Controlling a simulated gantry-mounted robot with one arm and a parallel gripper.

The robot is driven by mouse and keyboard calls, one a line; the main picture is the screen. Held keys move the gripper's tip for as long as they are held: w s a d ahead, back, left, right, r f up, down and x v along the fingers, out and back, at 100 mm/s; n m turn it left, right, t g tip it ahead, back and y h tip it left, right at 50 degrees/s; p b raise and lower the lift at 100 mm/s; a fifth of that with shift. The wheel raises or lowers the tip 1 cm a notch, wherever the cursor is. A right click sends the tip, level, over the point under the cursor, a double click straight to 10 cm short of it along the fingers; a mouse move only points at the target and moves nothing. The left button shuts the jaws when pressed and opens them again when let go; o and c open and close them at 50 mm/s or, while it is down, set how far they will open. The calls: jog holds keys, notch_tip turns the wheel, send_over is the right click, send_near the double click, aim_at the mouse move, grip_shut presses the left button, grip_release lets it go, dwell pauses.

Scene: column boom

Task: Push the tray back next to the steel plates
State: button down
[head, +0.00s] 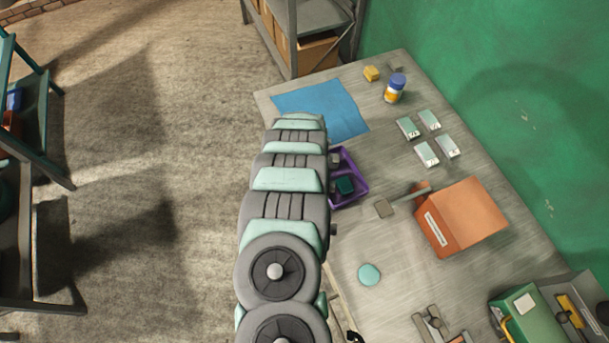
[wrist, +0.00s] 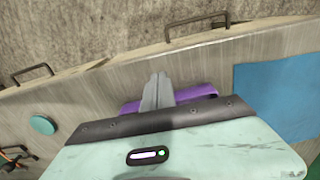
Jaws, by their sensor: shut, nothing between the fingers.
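The purple tray (head: 362,187) lies on the workbench just right of my arm in the head view, its left part hidden by the arm. A dark green block (head: 345,185) and a small grey piece (head: 335,160) are in it. Several steel plates (head: 427,153) lie in a group farther right, apart from the tray. In the wrist view my gripper (wrist: 158,80) is shut and empty, its fingers in front of the purple tray (wrist: 198,93). I cannot tell whether they touch it. The gripper is hidden behind my arm in the head view.
A blue cloth (head: 340,108) lies beyond the tray. A paddle-like tool (head: 384,208) and an orange box (head: 470,215) stand right of it. A turquoise disc (head: 369,274) lies nearer. Bare bench shows between the tray and plates. A bottle (head: 395,88) stands farther back.

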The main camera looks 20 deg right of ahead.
jog(key=shift+s+f, duration=0.1)
jog(key=shift+f, duration=0.5)
notch_tip(320, 180, down, 2)
jog(key=shift+d+f, duration=0.1)
jog(key=shift+f, duration=0.05)
jog(key=shift+w+d+p, duration=0.2)
jog(key=shift+d+p, duration=0.05)
jog(key=shift+d, duration=0.7)
jog(key=shift+w+d+p, duration=0.2)
jog(key=shift+d, duration=0.7)
